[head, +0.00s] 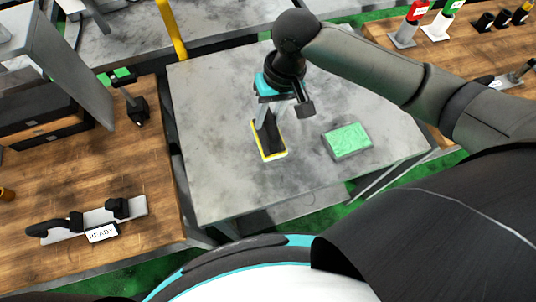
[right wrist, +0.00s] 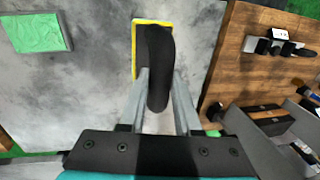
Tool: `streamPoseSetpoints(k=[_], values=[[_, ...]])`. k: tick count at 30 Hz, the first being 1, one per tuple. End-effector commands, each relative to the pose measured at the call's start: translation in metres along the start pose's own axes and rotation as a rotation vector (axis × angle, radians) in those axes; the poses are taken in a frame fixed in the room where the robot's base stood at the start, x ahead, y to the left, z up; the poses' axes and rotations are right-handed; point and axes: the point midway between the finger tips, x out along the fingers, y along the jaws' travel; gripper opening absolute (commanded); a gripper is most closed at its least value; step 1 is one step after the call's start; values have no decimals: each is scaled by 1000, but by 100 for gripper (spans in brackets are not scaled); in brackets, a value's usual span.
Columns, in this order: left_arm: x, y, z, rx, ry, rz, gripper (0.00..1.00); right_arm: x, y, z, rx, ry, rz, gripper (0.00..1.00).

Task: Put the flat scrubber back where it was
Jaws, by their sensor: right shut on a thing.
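The flat scrubber has a black handle on a flat base with a yellow rim. In the head view the flat scrubber (head: 270,153) is at the middle of the grey table (head: 220,95). My right gripper (head: 267,121) comes down from above and is shut on its handle. In the right wrist view the black handle (right wrist: 157,50) is between the two grey fingers of my right gripper (right wrist: 162,85). The base lies flat on the table or just above it; I cannot tell which. My left gripper is not in view.
A green block (head: 347,141) lies on the grey table right of the scrubber. A wooden bench (head: 150,190) at left holds a black-handled tool (head: 95,215) and a READY card (head: 102,233). A yellow post (head: 172,30) stands behind. The table's left part is clear.

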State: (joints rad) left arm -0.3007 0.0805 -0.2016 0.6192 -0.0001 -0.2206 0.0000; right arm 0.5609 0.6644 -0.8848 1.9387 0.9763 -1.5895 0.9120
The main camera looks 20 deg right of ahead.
Motion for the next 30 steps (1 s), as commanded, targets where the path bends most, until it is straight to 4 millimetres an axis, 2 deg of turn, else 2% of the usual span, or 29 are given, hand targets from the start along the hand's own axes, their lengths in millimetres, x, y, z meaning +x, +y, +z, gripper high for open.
streamPoseSetpoints(k=[1,3,12,27,30], values=[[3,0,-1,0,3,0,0,16,3,2,2,-6,1,0],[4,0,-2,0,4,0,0,35,7,2,2,-4,1,0],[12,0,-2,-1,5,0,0,111,21,1,0,-1,-1,0],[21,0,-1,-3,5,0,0,168,33,1,-2,1,-1,0],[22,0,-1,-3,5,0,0,172,34,0,-3,2,-1,0]])
